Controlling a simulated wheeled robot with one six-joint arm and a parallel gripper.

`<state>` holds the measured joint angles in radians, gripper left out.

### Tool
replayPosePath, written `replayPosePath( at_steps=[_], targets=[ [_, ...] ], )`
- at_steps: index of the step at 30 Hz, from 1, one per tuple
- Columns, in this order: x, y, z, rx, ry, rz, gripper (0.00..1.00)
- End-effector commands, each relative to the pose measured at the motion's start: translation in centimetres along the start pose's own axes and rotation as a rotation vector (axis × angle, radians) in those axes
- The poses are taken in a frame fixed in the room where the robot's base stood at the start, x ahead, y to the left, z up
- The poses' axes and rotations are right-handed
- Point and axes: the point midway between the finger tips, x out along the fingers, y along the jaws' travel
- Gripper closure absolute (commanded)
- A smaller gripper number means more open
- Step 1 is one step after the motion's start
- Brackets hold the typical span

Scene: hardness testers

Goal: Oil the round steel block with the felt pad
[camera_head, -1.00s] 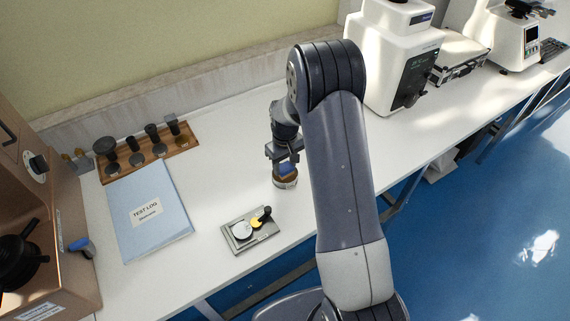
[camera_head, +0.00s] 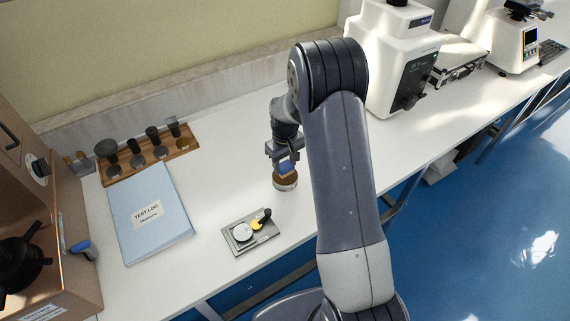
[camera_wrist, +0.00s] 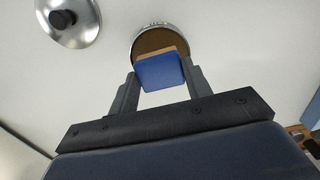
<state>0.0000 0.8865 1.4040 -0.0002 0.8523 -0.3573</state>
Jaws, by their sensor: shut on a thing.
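My gripper (camera_wrist: 160,82) is shut on a blue block with a thin tan layer on its far edge, apparently the felt pad (camera_wrist: 160,72). The pad also shows as a blue patch in the head view (camera_head: 286,167). It is over or at the near side of a round metal tin (camera_head: 285,185) with a brown surface inside, which shows in the wrist view (camera_wrist: 158,40). I cannot tell whether pad and brown surface touch. A pale round disc, possibly the round steel block (camera_head: 242,232), sits on a grey plate (camera_head: 238,248) to the lower left.
A yellow disc (camera_head: 256,225) and black knob (camera_head: 264,215) are on the plate. A silver lid-like disc (camera_wrist: 75,32) lies beside the tin. A blue test log (camera_head: 150,238) and wooden rack (camera_head: 185,147) are at left; a white tester (camera_head: 390,60) stands right.

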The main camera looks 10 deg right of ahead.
Motion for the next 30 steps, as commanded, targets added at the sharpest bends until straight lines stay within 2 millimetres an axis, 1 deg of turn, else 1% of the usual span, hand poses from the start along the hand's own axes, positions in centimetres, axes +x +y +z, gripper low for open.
replayPosePath(
  at_steps=[1, 16, 19, 30],
  targets=[
    [-0.7, 0.0, 0.0, 0.000, 0.001, 0.000, 0.72],
    [-4.7, 0.0, 0.0, 0.000, 0.001, 0.001, 0.72],
    [-5.0, 0.0, -0.1, 0.000, 0.002, 0.001, 0.72],
    [-4.9, 0.0, 0.0, 0.000, 0.001, 0.000, 0.72]
  ],
)
